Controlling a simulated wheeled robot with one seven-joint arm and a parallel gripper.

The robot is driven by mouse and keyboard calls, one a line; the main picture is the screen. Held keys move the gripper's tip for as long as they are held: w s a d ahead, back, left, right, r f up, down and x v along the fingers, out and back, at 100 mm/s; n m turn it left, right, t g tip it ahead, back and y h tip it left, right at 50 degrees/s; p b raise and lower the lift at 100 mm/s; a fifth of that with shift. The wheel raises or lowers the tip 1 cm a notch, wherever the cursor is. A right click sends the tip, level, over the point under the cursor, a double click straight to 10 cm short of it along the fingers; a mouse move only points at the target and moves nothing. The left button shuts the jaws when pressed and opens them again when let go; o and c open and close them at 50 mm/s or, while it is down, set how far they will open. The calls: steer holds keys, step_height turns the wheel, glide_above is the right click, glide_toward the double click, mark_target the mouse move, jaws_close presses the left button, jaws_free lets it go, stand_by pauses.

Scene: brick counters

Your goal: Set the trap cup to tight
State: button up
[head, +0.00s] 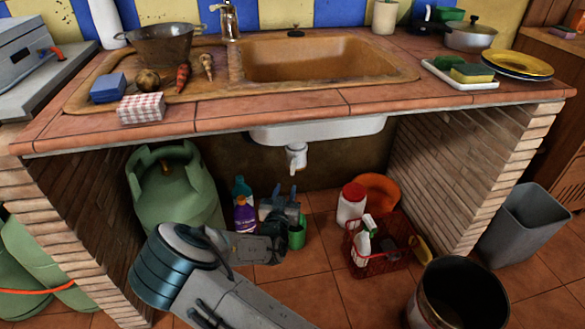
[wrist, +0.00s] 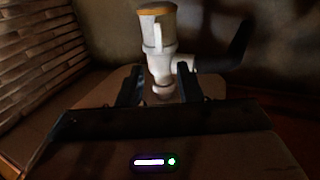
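The white trap (head: 296,155) hangs under the sink basin, above my gripper. In the wrist view the white trap body (wrist: 158,38) has a yellowish band at its far end and a side pipe running right to a dark elbow. Its narrower near end (wrist: 162,88) lies between the lines of my fingers. I cannot tell how far the cup is turned. My gripper (head: 287,191) points upward below the trap, with a visible gap under it in the head view. In the wrist view the two dark fingers of my gripper (wrist: 160,84) stand apart, with nothing clearly held.
A green gas cylinder (head: 175,190) stands left of my arm. Purple (head: 245,214) and teal bottles stand close beside my gripper, with a green cup (head: 297,235) near it. A red basket (head: 374,262) and white jar (head: 351,203) are right. Brick walls (head: 470,160) and the counter enclose the space.

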mark_target(292, 168)
steer(key=w+b, duration=0.1)
steer(key=w, duration=0.3)
steer(key=w+d+b, duration=0.1)
steer(key=w, duration=0.3)
steer(key=w+b, duration=0.1)
steer(key=w, duration=0.4)
steer(key=shift+d+b, duration=0.2)
steer(key=shift+b, duration=0.1)
jaws_close()
